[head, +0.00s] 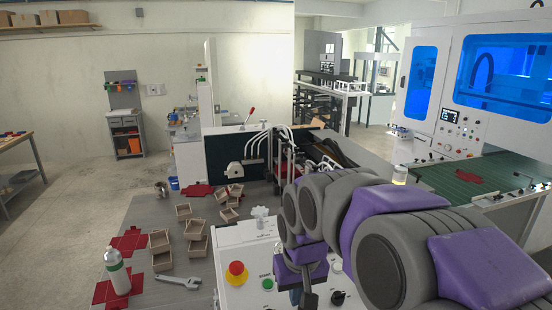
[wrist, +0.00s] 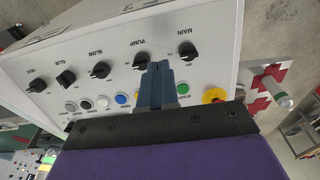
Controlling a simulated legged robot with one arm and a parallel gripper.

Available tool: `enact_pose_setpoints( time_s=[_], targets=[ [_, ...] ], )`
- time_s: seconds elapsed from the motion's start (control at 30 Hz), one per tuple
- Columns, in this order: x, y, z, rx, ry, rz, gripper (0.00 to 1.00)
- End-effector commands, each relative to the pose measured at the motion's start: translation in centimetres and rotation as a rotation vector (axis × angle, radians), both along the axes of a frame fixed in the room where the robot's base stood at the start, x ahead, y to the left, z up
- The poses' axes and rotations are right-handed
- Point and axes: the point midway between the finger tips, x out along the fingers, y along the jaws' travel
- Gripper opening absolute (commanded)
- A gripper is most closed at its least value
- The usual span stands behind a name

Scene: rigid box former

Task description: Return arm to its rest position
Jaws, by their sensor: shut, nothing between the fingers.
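My arm (head: 375,215), grey and purple, reaches from the lower right of the head view over the white control panel (head: 236,293). My gripper (wrist: 159,66) is shut, with its two blue-grey fingers together and nothing between them. In the wrist view the fingertips lie over the panel between the black PUMP knob (wrist: 140,59) and the black MAIN knob (wrist: 188,51). I cannot tell whether they touch the panel. In the head view my gripper (head: 309,299) is at the lower edge, partly cut off.
A red emergency button (head: 236,268) on a yellow base and a green button (head: 267,284) stand left of my gripper. The machine's dark opening (head: 237,155) is beyond.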

Motion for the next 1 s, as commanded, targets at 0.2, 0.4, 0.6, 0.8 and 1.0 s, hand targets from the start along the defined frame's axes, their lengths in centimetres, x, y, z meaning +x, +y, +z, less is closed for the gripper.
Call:
enact_pose_setpoints(
  time_s=[0.2, 0.4, 0.6, 0.8, 1.0],
  targets=[
    [-9.5, -4.6, -6.6, -0.025, 0.098, -0.067, 0.0],
    [-18.4, -7.7, -12.6, -0.039, 0.191, -0.143, 0.0],
    [-25.0, -9.1, -17.0, -0.039, 0.259, -0.212, 0.0],
    [-27.4, -9.4, -18.5, -0.037, 0.287, -0.237, 0.0],
    [-27.5, -9.4, -18.4, -0.037, 0.288, -0.238, 0.0]
  ],
)
